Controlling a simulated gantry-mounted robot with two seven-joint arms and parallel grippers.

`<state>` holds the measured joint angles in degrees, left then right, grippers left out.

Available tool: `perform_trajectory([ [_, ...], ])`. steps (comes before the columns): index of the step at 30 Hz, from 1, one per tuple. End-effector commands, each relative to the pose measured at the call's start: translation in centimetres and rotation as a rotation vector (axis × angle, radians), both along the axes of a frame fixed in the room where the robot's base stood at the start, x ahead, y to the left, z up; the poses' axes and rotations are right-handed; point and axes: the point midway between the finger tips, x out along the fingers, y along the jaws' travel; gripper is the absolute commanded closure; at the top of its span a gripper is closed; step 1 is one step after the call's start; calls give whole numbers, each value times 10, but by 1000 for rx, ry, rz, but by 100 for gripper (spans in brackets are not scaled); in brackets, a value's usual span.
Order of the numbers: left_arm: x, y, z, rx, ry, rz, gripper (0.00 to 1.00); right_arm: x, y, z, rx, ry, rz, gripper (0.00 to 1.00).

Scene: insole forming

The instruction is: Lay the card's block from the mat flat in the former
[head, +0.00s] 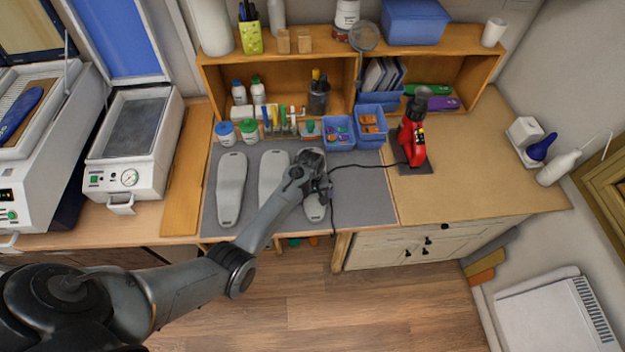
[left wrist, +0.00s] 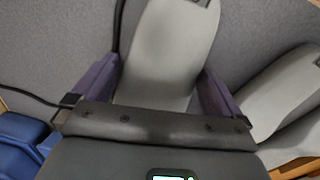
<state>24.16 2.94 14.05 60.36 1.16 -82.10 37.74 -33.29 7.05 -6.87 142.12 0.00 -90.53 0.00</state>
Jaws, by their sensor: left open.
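Several pale grey foot-shaped blocks lie on the grey mat (head: 355,205): a left one (head: 231,188), a middle one (head: 270,172) and a right one (head: 315,211). My left gripper (head: 322,188) is over the right block and hides much of it. In the left wrist view this block (left wrist: 170,50) lies between the two open purple fingers, with gaps at its sides; I cannot tell the height above it. Another block (left wrist: 285,95) lies beside it. The white former (head: 128,132) stands open at the left, its bed bare. I cannot make out a card. My right gripper is not in view.
A second white machine (head: 30,150) with a blue insole stands far left. Blue bins (head: 340,131), pots and tools line the mat's back edge below the wooden shelf (head: 290,66). A red tool (head: 413,140) stands right of the mat, its black cable crossing the mat.

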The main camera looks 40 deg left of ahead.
Motion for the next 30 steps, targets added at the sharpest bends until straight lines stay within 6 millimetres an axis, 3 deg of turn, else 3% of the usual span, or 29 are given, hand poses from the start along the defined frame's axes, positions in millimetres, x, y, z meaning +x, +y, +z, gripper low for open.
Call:
perform_trajectory([
  [8, 0, 0, -3, 0, 0, 0, 0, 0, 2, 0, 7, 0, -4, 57],
  [21, 1, 0, -2, 2, -3, 0, 65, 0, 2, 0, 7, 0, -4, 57],
  [30, 1, 0, 0, 1, -3, 0, 66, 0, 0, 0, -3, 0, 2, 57],
])
